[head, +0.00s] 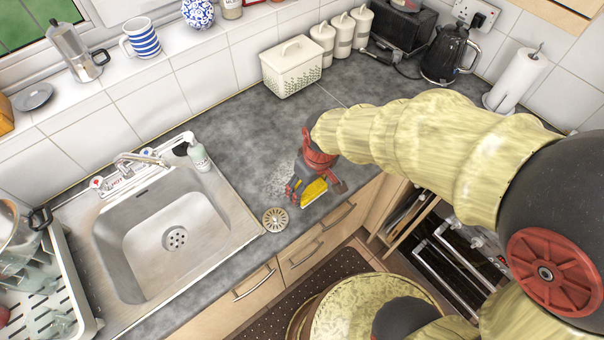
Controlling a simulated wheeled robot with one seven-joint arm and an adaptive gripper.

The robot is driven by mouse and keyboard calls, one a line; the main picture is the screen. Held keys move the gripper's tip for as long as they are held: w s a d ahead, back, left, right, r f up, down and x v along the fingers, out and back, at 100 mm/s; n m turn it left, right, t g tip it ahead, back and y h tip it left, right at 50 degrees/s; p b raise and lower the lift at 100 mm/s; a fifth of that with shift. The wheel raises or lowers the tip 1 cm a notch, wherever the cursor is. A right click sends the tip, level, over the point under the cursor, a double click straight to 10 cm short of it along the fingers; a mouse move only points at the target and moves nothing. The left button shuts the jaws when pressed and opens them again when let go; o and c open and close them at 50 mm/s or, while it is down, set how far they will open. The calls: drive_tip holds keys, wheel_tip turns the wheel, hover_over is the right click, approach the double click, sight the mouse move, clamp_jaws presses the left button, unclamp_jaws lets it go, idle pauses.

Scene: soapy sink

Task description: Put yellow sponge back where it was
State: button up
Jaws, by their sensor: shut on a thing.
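The yellow sponge (313,192) is between the fingers of my gripper (316,190), low over the grey counter to the right of the sink (169,235). My gripper is shut on it and points down. I cannot tell whether the sponge touches the counter. Part of the sponge is hidden by the red and dark fingers. A whitish foamy wet patch (281,181) lies on the counter just left of my gripper.
A round metal strainer (275,220) lies close by, left and in front of the sponge. A soap bottle (199,155) and tap (140,160) stand behind the sink. A cream bread bin (291,68) and canisters stand at the wall. A dish rack (45,290) is at left. Counter behind my gripper is clear.

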drive_tip(key=w+f, duration=0.2)
drive_tip(key=w+f+b, duration=0.1)
drive_tip(key=w+f, duration=0.1)
drive_tip(key=w, duration=0.1)
drive_tip(key=w+f, duration=0.2)
drive_tip(key=w, duration=0.1)
drive_tip(key=shift+w+a+f, duration=0.25)
drive_tip(key=shift+a+f, duration=0.1)
drive_tip(key=shift+f, duration=0.05)
drive_tip(key=shift+w+f, duration=0.45)
drive_tip(key=shift+f, duration=0.15)
drive_tip(key=shift+a+f+b, duration=0.1)
drive_tip(key=shift+f+b, duration=0.4)
drive_tip(key=shift+f, duration=0.95)
drive_tip(key=shift+f, duration=0.15)
drive_tip(key=o, duration=1)
drive_tip(key=shift+o, duration=0.2)
